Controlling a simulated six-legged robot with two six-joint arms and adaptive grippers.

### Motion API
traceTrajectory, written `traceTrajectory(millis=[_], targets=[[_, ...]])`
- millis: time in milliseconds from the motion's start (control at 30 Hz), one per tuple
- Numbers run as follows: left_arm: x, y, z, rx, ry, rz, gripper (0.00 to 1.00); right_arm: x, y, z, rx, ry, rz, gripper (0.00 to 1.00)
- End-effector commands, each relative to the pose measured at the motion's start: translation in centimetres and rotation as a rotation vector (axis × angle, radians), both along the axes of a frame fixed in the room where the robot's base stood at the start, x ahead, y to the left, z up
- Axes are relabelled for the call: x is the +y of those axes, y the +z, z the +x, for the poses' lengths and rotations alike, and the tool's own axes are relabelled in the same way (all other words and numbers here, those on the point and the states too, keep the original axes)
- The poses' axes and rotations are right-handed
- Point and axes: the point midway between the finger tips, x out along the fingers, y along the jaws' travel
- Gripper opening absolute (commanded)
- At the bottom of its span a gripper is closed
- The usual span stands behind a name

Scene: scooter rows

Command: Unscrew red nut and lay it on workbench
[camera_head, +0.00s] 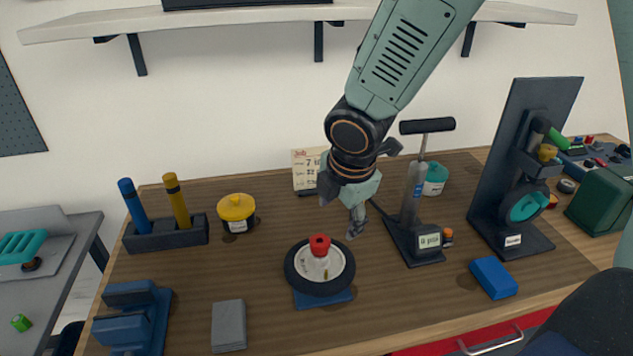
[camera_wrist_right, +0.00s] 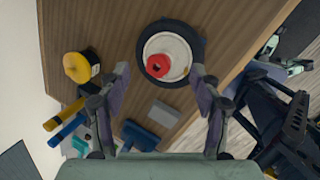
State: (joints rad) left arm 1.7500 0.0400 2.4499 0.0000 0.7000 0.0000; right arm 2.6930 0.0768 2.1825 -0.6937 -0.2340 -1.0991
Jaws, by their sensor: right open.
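The wheel lies on a blue base (camera_head: 325,299) on the brown workbench (camera_head: 385,312). My right gripper (camera_head: 341,207) is open and empty, above and slightly right of the nut in the head view. In the right wrist view, the nut (camera_wrist_right: 158,65) shows ahead of the spread fingers (camera_wrist_right: 160,85), near the middle between them, with nothing gripped. My left gripper is not seen.
A pump (camera_head: 410,205) and blue block (camera_head: 493,277) stand right of the wheel. A yellow pot (camera_head: 236,212), a dark holder (camera_head: 166,235) with blue and yellow handles, a blue vise (camera_head: 134,314) and a grey block (camera_head: 229,325) are left. Bare bench lies around the wheel.

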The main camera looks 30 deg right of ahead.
Motion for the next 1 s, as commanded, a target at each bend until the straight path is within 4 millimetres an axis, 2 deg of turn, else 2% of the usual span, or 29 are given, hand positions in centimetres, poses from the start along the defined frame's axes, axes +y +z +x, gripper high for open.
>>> traceTrajectory(millis=[1000], targets=[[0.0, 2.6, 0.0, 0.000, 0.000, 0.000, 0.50, -0.3, 2.2, 1.8, -0.030, -1.235, 0.319, 0.64]])
